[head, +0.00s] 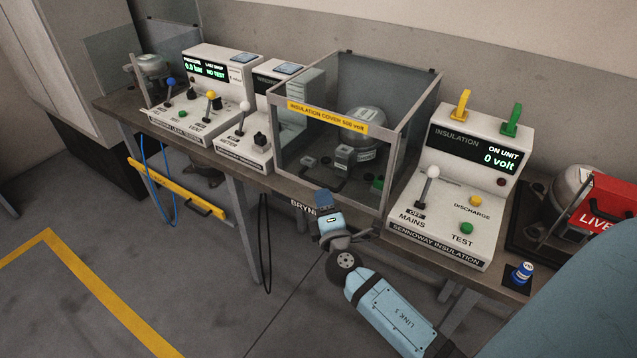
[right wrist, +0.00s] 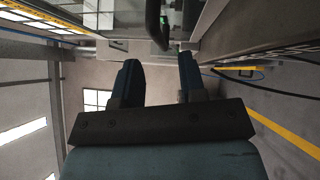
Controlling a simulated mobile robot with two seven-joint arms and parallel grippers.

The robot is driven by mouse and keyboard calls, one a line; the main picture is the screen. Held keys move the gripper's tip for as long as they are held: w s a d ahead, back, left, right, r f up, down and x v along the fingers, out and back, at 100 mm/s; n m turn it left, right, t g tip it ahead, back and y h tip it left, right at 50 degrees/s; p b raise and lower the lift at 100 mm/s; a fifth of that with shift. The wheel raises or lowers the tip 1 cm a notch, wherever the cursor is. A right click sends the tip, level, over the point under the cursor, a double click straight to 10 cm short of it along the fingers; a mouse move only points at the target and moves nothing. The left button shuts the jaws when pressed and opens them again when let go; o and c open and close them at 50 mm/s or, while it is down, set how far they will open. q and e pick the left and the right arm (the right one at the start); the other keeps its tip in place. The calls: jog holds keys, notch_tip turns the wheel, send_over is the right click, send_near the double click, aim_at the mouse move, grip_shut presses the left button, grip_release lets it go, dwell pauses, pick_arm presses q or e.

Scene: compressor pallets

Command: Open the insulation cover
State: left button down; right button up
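The insulation cover (head: 327,117) is a clear box in a grey frame with a yellow label along its front top edge. It stands shut on the bench over a grey compressor (head: 364,132). My right gripper (head: 322,198) is in front of the bench, below the cover's front lower edge. In the right wrist view its two dark blue fingers (right wrist: 160,72) are apart with nothing between them. A dark curved bar (right wrist: 153,24) shows beyond the fingertips; I cannot tell what it belongs to. My left gripper is not in view.
Right of the cover stands the white insulation unit (head: 437,205) with a lever and buttons. More test units (head: 188,127) stand left. A yellow bar with a black handle (head: 205,207) hangs below the bench's left part. A red LIVE box (head: 606,204) is far right. Floor in front is clear.

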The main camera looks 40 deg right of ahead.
jog(key=x, duration=0.5)
jog(key=shift+w+p, duration=0.15)
jog(key=shift+p, duration=0.2)
grip_shut()
